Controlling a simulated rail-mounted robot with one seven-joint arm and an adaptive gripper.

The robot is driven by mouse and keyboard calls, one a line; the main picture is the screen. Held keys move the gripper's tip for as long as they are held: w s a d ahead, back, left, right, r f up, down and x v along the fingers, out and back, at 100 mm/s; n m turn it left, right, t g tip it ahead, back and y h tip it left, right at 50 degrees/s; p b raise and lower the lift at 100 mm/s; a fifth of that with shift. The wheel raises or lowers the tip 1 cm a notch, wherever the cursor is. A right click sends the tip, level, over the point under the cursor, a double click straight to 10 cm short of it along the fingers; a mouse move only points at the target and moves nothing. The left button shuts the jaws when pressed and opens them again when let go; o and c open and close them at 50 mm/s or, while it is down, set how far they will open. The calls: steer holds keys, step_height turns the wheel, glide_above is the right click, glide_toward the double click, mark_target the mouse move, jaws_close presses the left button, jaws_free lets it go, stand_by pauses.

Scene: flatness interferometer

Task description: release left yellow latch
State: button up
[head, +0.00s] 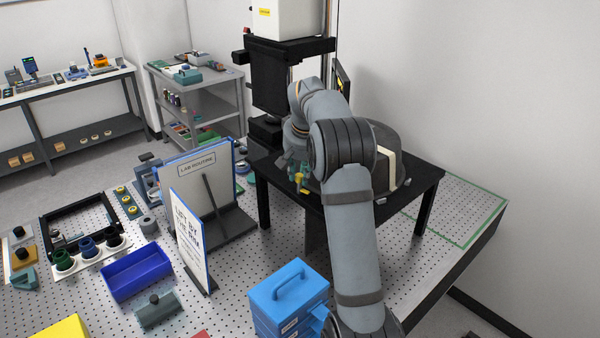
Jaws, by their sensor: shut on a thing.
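A dark round housing (393,172) with a cream band sits on a small black table (425,179) in the head view. The left yellow latch (302,185) shows at the housing's lower left side, beside my arm. My gripper (297,171) is small here and partly hidden by my grey arm, which reaches up from the front and bends down at the left of the housing. Its greenish fingers are at the yellow latch and shut on it. The exact finger contact is too small to see. The housing's front is largely behind my arm.
A black column with a white box (288,18) stands behind the table. Two signs (188,232) stand at its left. A blue drawer case (288,293) stands in front, close to my arm. A blue tray (137,272) lies further left. The perforated bench at right is mostly clear.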

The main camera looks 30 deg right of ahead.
steer(key=shift+w+a+r+m+h, duration=0.1)
steer(key=shift+w+r+m+h, duration=0.05)
steer(key=shift+m, duration=0.3)
steer(key=shift+w+a+r+m+h, duration=0.1)
steer(key=shift+m+h, duration=0.05)
steer(key=shift+m, duration=0.3)
jaws_close()
steer(key=shift+d+r+m, duration=0.1)
steer(key=shift+m, duration=0.3)
steer(key=o, duration=0.7)
jaws_free()
steer(key=shift+c, duration=0.2)
steer(key=shift+o, duration=1.3)
steer(key=shift+s+f, duration=0.1)
steer(key=shift+f, duration=0.1)
steer(key=shift+r, duration=0.15)
steer(key=v, duration=1.2)
steer(key=shift+a, duration=0.25)
steer(key=shift+f, duration=0.2)
